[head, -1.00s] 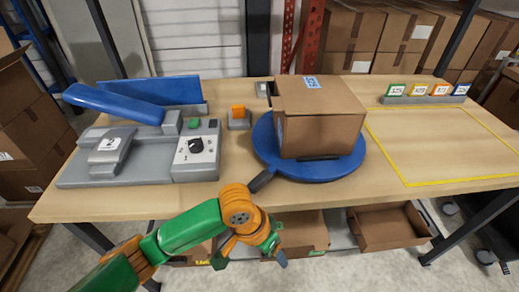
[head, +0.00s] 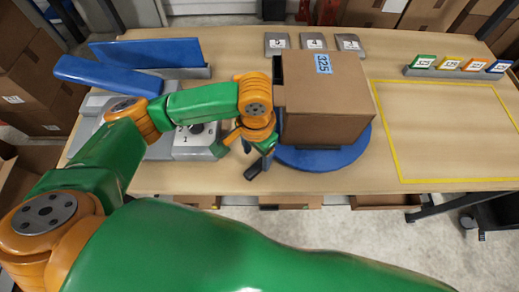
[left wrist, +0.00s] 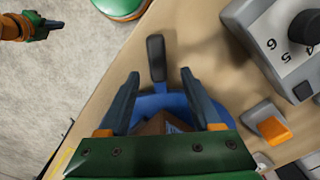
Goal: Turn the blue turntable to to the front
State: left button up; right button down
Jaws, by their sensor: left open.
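The blue turntable (head: 325,157) stands on the table with a brown carton (head: 335,95) on it; the carton's top label reads 325. My left gripper (head: 262,165) is at the turntable's left front side, pointing down. In the left wrist view its two dark fingers (left wrist: 159,76) are apart, with the turntable's black handle (left wrist: 156,58) between and just beyond the tips. I cannot tell whether they touch it. The blue disc (left wrist: 168,103) shows behind the fingers. My right gripper (left wrist: 45,27) shows small at the upper left of the wrist view; its jaw opening is unclear.
A grey control box with a dial (head: 197,142) stands left of my left gripper, partly hidden by my arm. An orange button (left wrist: 272,129) is near the turntable. A yellow-outlined area (head: 450,130) on the right is empty. Numbered grey plates (head: 313,41) stand behind.

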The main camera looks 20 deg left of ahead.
aim_at(256, 167)
pick_arm(q)
jog(key=f, duration=0.2)
jog(key=s+f, duration=0.1)
jog(key=shift+s+f, duration=0.15)
jog(key=shift+f, duration=0.2)
jog(key=shift+w+f, duration=0.3)
jog(key=shift+w, duration=0.1)
jog(key=shift+s, duration=0.15)
grip_shut()
jog(key=shift+r, duration=0.1)
dwell(0.5)
